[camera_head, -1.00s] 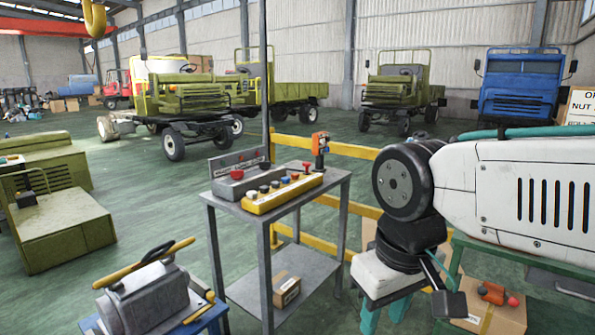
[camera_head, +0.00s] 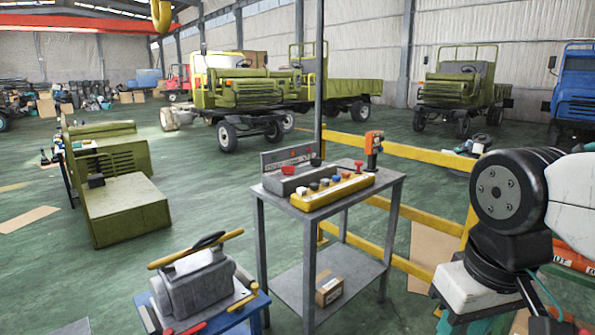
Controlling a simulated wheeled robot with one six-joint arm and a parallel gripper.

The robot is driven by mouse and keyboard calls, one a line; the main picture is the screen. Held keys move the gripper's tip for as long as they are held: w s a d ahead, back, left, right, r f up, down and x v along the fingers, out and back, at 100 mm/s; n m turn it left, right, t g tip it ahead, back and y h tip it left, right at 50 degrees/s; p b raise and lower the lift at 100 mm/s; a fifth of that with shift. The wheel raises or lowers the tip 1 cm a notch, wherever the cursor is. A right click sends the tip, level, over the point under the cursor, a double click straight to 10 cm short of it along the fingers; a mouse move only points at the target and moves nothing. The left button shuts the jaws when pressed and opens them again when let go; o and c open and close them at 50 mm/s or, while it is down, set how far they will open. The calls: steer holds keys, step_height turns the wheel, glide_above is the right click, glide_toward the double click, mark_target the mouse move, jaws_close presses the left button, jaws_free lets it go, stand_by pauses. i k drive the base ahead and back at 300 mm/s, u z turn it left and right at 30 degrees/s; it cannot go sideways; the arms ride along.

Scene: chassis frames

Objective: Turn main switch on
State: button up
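A metal stand (camera_head: 385,197) holds the controls in the middle of the view. On it are a grey control box (camera_head: 300,181) with a red button (camera_head: 287,171) and a dark knob (camera_head: 315,161), an upright labelled panel (camera_head: 287,155), and a yellow box (camera_head: 335,193) with several coloured buttons. An orange handle-like device (camera_head: 373,143) stands at the back right corner, beside a small red knob (camera_head: 358,166). I cannot tell which of these is the main switch, or its position. My arm is at the right edge, apart from the stand. Its gripper's fingers are not clearly visible.
A blue-topped stand (camera_head: 250,305) with a grey machine (camera_head: 193,285) is at the front left of the metal stand. A yellow railing (camera_head: 415,154) runs behind it. A cardboard box (camera_head: 329,290) lies on the lower shelf. Green floor is open at left; trucks (camera_head: 462,90) stand behind.

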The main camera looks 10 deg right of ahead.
mark_target(288, 170)
steer(key=z, duration=0.15)
steer(key=i, duration=2.45)
steer(key=u, duration=0.45)
